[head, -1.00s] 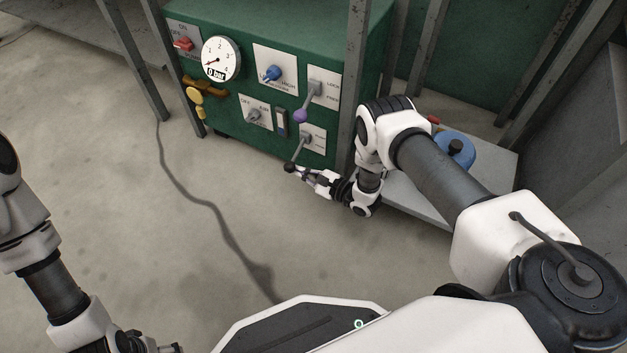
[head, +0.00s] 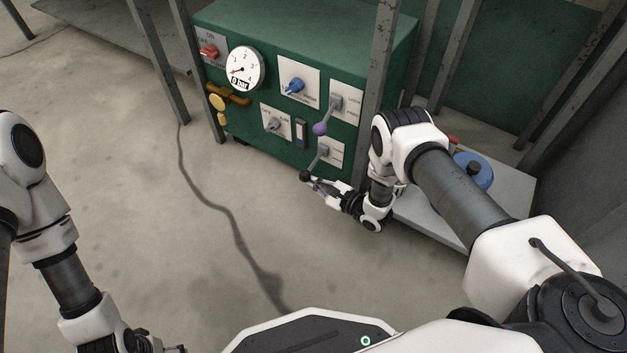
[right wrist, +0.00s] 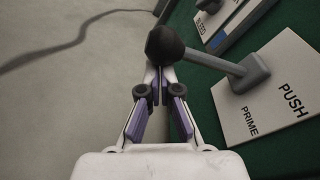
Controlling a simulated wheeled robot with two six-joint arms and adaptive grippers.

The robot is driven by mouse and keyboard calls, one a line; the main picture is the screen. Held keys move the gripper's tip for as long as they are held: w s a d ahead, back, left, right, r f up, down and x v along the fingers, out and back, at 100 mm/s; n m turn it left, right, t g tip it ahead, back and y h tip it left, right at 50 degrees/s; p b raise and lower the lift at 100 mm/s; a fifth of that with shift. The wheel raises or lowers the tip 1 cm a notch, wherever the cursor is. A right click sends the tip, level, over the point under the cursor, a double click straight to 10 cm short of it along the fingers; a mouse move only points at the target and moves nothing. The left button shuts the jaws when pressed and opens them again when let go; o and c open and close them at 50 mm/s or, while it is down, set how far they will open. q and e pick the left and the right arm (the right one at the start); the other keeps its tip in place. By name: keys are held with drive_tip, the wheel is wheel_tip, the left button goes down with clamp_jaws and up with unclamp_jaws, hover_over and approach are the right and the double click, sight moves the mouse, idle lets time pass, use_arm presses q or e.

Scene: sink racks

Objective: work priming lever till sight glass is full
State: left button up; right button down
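The priming lever (head: 314,162) sticks out from a white plate at the panel's lower right, its dark knob (head: 305,176) outward. In the right wrist view, the plate (right wrist: 265,105) reads PUSH and PRIME, and the black knob (right wrist: 165,44) is just past my fingertips. My right gripper (head: 316,186) has its fingers together, tips at the knob's near side; the knob is not between them. Contact is unclear. The sight glass (head: 301,133) is a narrow upright window left of the lever; its level is too small to read. My left gripper (head: 160,349) is partly cut off at the bottom.
The green panel also bears a gauge (head: 244,69) at 0 bar, a red switch (head: 209,51), a blue knob (head: 295,86) and a purple-tipped lever (head: 320,129). Floor in front is open.

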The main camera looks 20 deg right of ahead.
sight(310, 176)
drive_tip(key=shift+s+a+r+p, duration=0.2)
drive_tip(key=shift+r+p, duration=0.25)
drive_tip(key=shift+r, duration=0.4)
drive_tip(key=shift+s+a+r+p, duration=0.15)
drive_tip(key=shift+r+p, duration=0.25)
drive_tip(key=shift+r, duration=0.45)
use_arm(q)
drive_tip(key=shift+r+p, duration=0.35)
drive_tip(key=shift+r, duration=1)
use_arm(e)
drive_tip(key=shift+w+r, duration=0.1)
drive_tip(key=shift+r, duration=0.6)
drive_tip(key=shift+a+r, duration=0.1)
drive_tip(key=shift+r, duration=0.05)
